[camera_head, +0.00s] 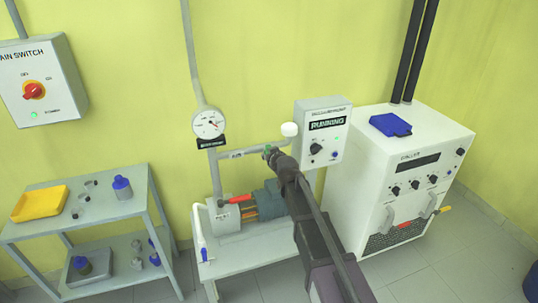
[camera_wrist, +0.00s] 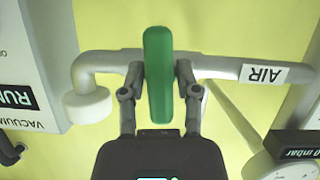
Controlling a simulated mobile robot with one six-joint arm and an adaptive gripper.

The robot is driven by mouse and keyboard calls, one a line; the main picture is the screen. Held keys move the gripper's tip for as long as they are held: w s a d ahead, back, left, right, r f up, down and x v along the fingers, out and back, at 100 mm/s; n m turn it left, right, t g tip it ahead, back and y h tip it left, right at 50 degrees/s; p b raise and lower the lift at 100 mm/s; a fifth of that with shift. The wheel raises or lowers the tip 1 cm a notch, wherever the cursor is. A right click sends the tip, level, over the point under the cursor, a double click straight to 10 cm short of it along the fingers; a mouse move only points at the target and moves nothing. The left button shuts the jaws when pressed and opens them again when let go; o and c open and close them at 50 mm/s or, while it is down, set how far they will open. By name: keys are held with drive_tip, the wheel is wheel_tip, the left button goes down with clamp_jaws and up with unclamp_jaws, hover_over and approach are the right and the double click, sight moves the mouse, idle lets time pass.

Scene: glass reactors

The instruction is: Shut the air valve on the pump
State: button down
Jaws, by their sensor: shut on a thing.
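The green air valve handle (camera_wrist: 157,95) is on a grey pipe (camera_wrist: 218,65) with an "AIR" label (camera_wrist: 263,74). In the wrist view its long side lies across the pipe. My gripper (camera_wrist: 160,80) has one finger on each side of the handle and is shut on it. In the head view my gripper (camera_head: 271,153) reaches up to the pipe, and only a little of the green handle (camera_head: 266,149) shows. The pump (camera_head: 265,197) stands below, partly hidden by my arm.
A gauge (camera_head: 209,123) is left of the valve, and a white pipe cap (camera_head: 289,129) is right of it. A "RUNNING" control box (camera_head: 322,135) and a white chiller (camera_head: 410,165) stand to the right. A red lever (camera_head: 240,199) is at the pump. A shelf cart (camera_head: 90,215) stands left.

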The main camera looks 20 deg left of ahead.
drive_tip(key=shift+m+g, duration=0.3)
drive_tip(key=shift+m, duration=0.1)
idle(0.3)
drive_tip(key=shift+c, duration=2.4)
unclamp_jaws()
drive_tip(key=shift+a, duration=0.1)
drive_tip(key=shift+n, duration=0.4)
